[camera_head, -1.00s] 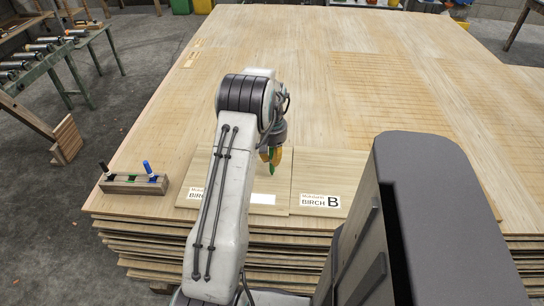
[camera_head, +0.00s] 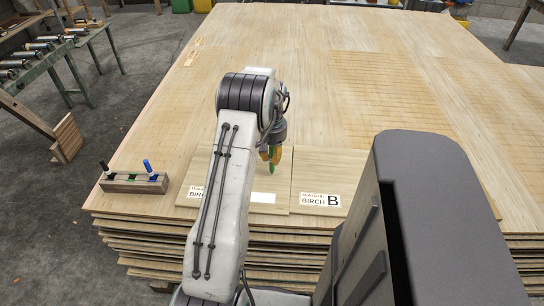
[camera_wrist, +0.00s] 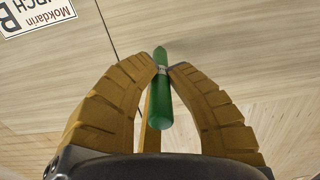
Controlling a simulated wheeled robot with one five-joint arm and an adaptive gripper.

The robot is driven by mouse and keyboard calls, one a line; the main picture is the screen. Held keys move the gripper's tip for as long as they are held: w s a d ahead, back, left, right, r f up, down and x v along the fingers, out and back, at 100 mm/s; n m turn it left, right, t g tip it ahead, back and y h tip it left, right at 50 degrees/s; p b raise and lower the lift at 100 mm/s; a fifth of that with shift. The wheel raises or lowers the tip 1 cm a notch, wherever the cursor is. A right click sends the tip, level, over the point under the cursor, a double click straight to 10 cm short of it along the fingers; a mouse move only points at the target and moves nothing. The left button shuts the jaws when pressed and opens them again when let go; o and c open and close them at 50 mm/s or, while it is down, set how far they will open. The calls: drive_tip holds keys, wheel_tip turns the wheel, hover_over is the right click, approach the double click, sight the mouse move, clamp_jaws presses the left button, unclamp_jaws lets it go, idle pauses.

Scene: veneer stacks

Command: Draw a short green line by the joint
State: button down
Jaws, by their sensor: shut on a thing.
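My gripper (camera_wrist: 163,72) is shut on a green marker (camera_wrist: 160,105), its two yellow ribbed fingers pressing from both sides. In the head view my gripper (camera_head: 271,156) and the marker (camera_head: 271,168) are partly behind my arm, over the left veneer sheet. The left sheet (camera_head: 240,165) and the right sheet (camera_head: 330,170), labelled BIRCH B, lie side by side. Their joint (camera_head: 292,183) is a thin line just right of the gripper. I cannot tell whether the marker touches the wood. I see no green line on the visible wood.
A wooden pen holder (camera_head: 134,184) with a black pen (camera_head: 105,169) and a blue pen (camera_head: 148,168) stands at the left edge of the stack. The broad stack top (camera_head: 290,50) behind is clear.

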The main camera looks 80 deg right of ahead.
drive_tip(key=shift+f+b, duration=0.4)
drive_tip(key=shift+f, duration=0.2)
idle(0.9)
drive_tip(key=shift+s, duration=0.25)
drive_tip(key=shift+s, duration=1.05)
drive_tip(key=shift+s+d, duration=0.1)
drive_tip(key=shift+s, duration=0.3)
drive_tip(key=shift+s+p, duration=0.35)
drive_tip(key=shift+s, duration=0.4)
drive_tip(key=shift+r, duration=0.15)
idle(0.3)
wheel_tip(320, 180, up, 7)
drive_tip(key=p, duration=0.5)
idle(0.4)
